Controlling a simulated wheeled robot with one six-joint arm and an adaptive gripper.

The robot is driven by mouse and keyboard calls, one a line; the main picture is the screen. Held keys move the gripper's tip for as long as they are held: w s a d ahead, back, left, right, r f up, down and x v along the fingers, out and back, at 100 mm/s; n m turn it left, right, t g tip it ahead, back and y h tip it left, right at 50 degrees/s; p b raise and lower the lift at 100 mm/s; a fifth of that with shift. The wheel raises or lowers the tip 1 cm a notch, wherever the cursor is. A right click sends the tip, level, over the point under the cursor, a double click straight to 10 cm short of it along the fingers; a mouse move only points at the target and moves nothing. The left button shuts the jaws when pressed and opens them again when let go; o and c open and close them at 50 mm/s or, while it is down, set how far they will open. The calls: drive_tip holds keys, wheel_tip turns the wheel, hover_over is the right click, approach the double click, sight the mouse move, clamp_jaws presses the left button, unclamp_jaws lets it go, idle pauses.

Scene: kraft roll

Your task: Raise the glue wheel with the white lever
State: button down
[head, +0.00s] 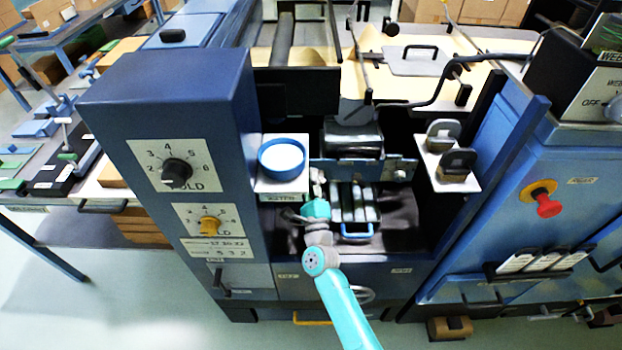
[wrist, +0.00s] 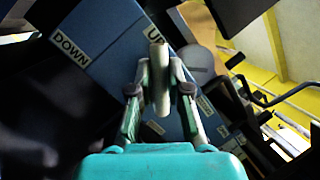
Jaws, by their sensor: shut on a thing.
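The white lever (wrist: 158,80) stands between my fingers in the wrist view, in front of a blue plate (wrist: 105,38) marked DOWN on the left and UP nearer the lever. My gripper (wrist: 160,88) is shut on the lever, one finger on each side. In the head view my gripper (head: 317,203) reaches into the machine bay, just right of the white shelf and below the blue crossbar (head: 345,169). The lever is small and hard to make out there. A dark roller (head: 352,138) sits behind the crossbar; I cannot tell if it is the glue wheel.
A blue-rimmed white bowl (head: 282,158) stands close left of my gripper. A blue cabinet with dials (head: 172,130) rises further left. A grey ribbed block with a blue handle (head: 355,212) is close right. A red knob (head: 547,204) is on the right panel.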

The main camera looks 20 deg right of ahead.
drive_tip(key=c, duration=1.1)
unclamp_jaws()
drive_tip(key=shift+s, duration=0.1)
drive_tip(key=v, duration=1.1)
drive_tip(key=shift+s+f, duration=0.2)
drive_tip(key=shift+s, duration=0.2)
